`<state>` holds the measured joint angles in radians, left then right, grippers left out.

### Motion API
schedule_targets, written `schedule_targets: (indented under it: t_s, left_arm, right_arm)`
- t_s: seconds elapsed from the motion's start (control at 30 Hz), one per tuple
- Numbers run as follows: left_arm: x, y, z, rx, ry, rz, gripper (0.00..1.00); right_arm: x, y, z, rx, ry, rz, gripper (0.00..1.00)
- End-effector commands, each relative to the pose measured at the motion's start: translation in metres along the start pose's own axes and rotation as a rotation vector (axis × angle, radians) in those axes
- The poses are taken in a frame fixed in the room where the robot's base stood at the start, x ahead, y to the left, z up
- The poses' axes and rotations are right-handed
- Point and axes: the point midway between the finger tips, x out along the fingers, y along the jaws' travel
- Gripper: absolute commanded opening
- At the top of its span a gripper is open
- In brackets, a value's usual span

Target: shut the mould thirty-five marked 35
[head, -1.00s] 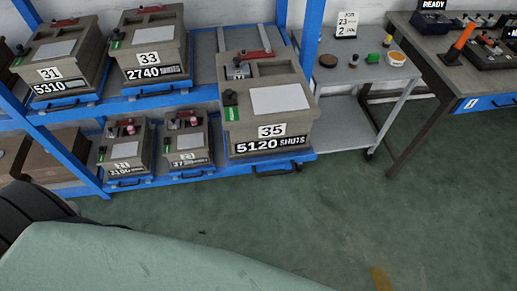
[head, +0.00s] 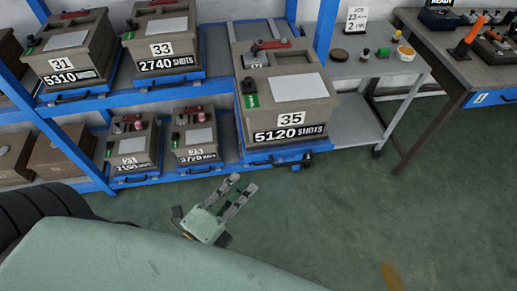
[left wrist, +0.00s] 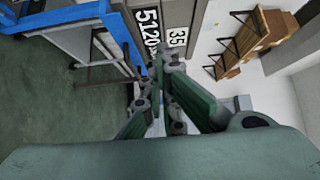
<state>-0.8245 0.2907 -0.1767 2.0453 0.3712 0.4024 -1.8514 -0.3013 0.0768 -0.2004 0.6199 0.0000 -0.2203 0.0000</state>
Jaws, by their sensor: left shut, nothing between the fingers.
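My right gripper is not in view.
Moulds marked 31 (head: 67,57) and 33 (head: 161,38) stand on the upper shelf, with two smaller ones below. A blue post (head: 326,30) and a grey side table (head: 375,65) are right of mould thirty-five. The green floor in front is clear.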

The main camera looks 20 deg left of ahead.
Motion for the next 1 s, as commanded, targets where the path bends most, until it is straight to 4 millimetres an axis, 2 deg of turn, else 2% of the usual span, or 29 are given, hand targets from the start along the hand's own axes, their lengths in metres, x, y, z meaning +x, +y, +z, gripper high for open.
schedule_targets:
  t_s: [0.17,0.57,0.6,0.8,1.0]
  left_arm:
    - [0.022,-0.004,0.0,0.002,0.0,-0.005,0.0]
    - [0.1,-0.003,0.0,0.0,0.001,-0.003,0.0]
    - [0.105,-0.003,0.004,0.004,0.002,-0.002,0.0]
    - [0.122,-0.001,0.023,0.003,0.002,-0.001,0.0]
    - [0.127,0.0,0.028,0.001,0.001,0.0,0.0]
  right_arm:
    - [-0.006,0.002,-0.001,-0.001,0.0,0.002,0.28]
    - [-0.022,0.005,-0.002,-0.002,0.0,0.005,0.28]
    - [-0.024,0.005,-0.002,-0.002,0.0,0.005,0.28]
    - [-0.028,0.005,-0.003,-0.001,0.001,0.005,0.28]
    - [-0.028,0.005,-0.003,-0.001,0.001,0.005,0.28]
